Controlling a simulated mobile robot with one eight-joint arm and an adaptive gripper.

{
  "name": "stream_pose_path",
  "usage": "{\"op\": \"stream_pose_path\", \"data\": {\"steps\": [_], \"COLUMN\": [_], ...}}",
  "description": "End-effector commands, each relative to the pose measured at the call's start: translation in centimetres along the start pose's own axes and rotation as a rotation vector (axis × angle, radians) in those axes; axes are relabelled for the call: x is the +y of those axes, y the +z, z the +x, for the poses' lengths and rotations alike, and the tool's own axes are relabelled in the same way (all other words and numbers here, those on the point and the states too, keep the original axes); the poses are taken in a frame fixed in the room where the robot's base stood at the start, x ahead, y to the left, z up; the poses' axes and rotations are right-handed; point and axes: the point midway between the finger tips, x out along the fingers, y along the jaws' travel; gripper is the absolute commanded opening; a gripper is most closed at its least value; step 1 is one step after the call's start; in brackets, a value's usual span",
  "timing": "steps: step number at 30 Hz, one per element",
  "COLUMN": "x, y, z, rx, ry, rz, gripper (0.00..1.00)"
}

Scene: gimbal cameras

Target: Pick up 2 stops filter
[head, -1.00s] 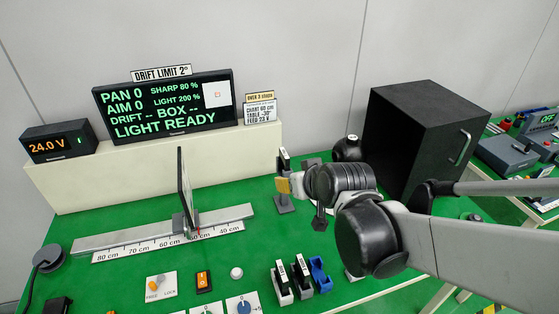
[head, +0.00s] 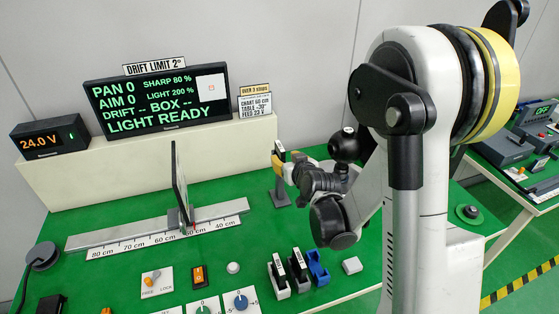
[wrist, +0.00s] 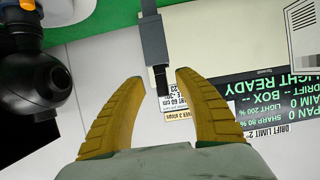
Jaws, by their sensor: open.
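Two dark upright filters with small white labels stand in holders at the front of the green bench: a left one (head: 278,268) and a right one (head: 298,264). Their label text is too small to read, so I cannot tell which is 2 stops. My gripper (head: 279,157) is at a grey stand (head: 280,190) behind them. In the wrist view, my gripper's yellow fingers (wrist: 160,76) are open, with the stand's grey post (wrist: 153,40) and its dark end (wrist: 162,80) showing between the tips. I cannot tell whether they touch. A small pale label shows at the stand's top.
A blue holder (head: 317,268) beside the filters looks empty. A dark upright panel (head: 181,183) stands on the scale rail (head: 110,237) at left. A black round object (head: 345,146) is close behind my gripper. The screen (head: 160,100) reads LIGHT READY. Front knobs crowd the bench.

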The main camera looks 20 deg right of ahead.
Motion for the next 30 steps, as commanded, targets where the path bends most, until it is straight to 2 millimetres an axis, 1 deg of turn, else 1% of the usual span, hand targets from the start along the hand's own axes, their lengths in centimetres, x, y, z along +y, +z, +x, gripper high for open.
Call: {"op": "stream_pose_path", "data": {"steps": [5, 9, 12, 19, 20, 21, 23, 24, 30], "x": [-0.1, -0.2, -0.2, -0.2, -0.2, -0.2, -0.2, -0.2, -0.2], "y": [0.4, 0.7, 0.6, 0.4, 0.4, 0.4, 0.4, 0.4, 0.4], "z": [1.6, 4.0, 5.2, 5.3, 5.3, 5.3, 5.3, 5.3, 5.3], "rx": [0.000, 0.000, 0.000, 0.000, 0.000, 0.000, 0.000, -0.001, -0.001], "ry": [-0.001, -0.001, -0.001, -0.001, -0.001, -0.001, -0.001, -0.001, -0.001], "rz": [-0.001, -0.001, -0.001, 0.000, 0.000, 0.000, 0.000, 0.000, 0.000], "gripper": [0.40, 0.40, 0.40, 0.40, 0.32, 0.20, 0.02, 0.00, 0.00]}}
